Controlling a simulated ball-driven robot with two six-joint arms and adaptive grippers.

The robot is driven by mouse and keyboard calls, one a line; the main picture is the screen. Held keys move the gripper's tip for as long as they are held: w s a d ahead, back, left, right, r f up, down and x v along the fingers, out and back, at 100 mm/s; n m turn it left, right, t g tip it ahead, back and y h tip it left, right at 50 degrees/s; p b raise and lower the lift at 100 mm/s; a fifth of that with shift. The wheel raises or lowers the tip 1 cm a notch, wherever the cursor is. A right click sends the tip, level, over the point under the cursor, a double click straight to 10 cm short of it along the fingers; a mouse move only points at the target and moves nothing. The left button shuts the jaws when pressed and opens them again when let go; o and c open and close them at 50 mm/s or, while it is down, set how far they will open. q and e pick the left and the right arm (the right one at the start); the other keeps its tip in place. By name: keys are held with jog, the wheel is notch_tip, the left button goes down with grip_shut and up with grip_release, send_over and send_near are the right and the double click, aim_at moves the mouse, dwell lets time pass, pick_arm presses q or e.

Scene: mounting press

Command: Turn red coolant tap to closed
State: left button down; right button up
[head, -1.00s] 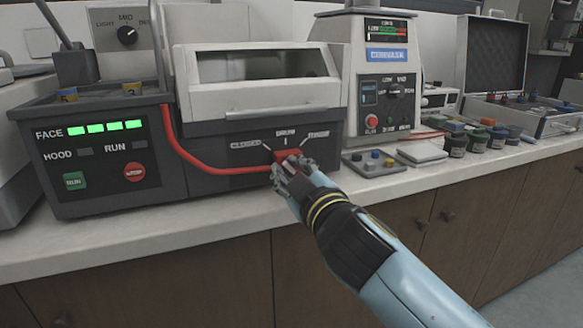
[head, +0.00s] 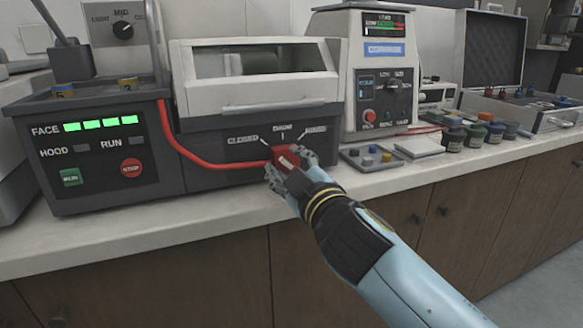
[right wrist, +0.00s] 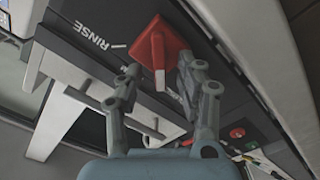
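The red coolant tap (head: 284,153) sits on the dark front panel below the words CLOSED, DRUM and RINSE. It also shows in the right wrist view (right wrist: 155,45), as a red base with a raised handle that has a white tip. My right gripper (head: 290,168) is at the tap, its fingers partly covering it. In the right wrist view the gripper (right wrist: 160,78) is open, one finger on each side of the handle's white end, with gaps visible. I cannot tell exactly which word the handle points at. My left gripper is out of view.
A red hose (head: 190,152) runs along the panel to the tap's left. A control box with green lights (head: 100,160) stands at the left. A small tray (head: 372,158) and several jars (head: 475,136) stand to the right. The counter's front strip (head: 150,235) is clear.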

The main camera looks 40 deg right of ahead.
jog(key=v, duration=1.2)
notch_tip(320, 180, down, 18)
jog(key=w+g+y, duration=0.1)
jog(key=g+y, duration=0.1)
jog(key=g, duration=0.1)
jog(key=s+f+m+g+y, duration=0.1)
jog(key=s+f+g, duration=0.25)
jog(key=f, duration=0.65)
jog(key=s+f+m+g, duration=0.15)
jog(key=s+f, duration=0.25)
jog(key=f, duration=0.6)
jog(key=s+d+f+m+g, duration=0.1)
jog(key=s+f+g, duration=0.2)
jog(key=s, duration=0.7)
jog(key=s+d+f+m+g, duration=0.1)
jog(key=s+f+g, duration=0.2)
jog(key=s+f, duration=0.5)
jog(key=s+d+f+m+g, duration=0.1)
jog(key=s+f, duration=0.5)
jog(key=s, duration=0.7)
jog(key=shift+d+g+y, duration=0.3)
jog(key=shift+d+g, duration=0.25)
jog(key=shift+g, duration=0.35)
jog(key=shift+m, duration=0.25)
